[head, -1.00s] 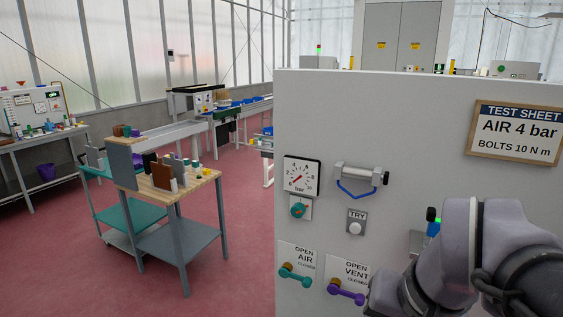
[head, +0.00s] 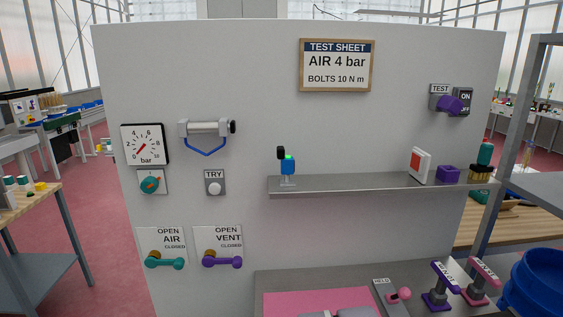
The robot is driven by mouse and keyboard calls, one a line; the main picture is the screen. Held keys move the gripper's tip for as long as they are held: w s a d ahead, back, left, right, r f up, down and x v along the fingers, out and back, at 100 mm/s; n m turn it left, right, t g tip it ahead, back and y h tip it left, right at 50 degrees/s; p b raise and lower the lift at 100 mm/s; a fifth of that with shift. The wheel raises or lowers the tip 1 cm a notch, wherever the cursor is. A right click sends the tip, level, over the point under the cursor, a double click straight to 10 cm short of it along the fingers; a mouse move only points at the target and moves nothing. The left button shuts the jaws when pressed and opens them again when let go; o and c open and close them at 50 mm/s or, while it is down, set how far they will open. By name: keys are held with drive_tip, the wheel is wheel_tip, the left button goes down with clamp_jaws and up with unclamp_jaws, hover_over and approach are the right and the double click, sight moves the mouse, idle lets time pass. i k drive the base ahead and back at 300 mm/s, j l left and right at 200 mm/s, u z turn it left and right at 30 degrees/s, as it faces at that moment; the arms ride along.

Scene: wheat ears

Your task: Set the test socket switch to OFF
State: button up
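The test socket switch is at the upper right of the grey panel (head: 250,90), with a grey plate marked TEST (head: 439,91) and a dark plate marked ON and OFF (head: 463,101). A purple part (head: 450,104) sits across the lower part of the two plates. It is too small to tell which setting the switch is at. My gripper does not show in the head view.
A shelf (head: 350,187) below the switch holds several small items, including a purple block (head: 448,174). A bench (head: 275,282) with a pink mat (head: 285,303) and levers runs along the bottom. A rack (head: 515,110) and blue bin (head: 540,280) stand at right.

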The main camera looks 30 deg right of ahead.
sight(466, 97)
drive_tip(key=z, duration=0.45)
drive_tip(key=l+z, duration=0.15)
drive_tip(key=z, duration=0.8)
drive_tip(key=l+z, duration=0.15)
drive_tip(key=z, duration=0.3)
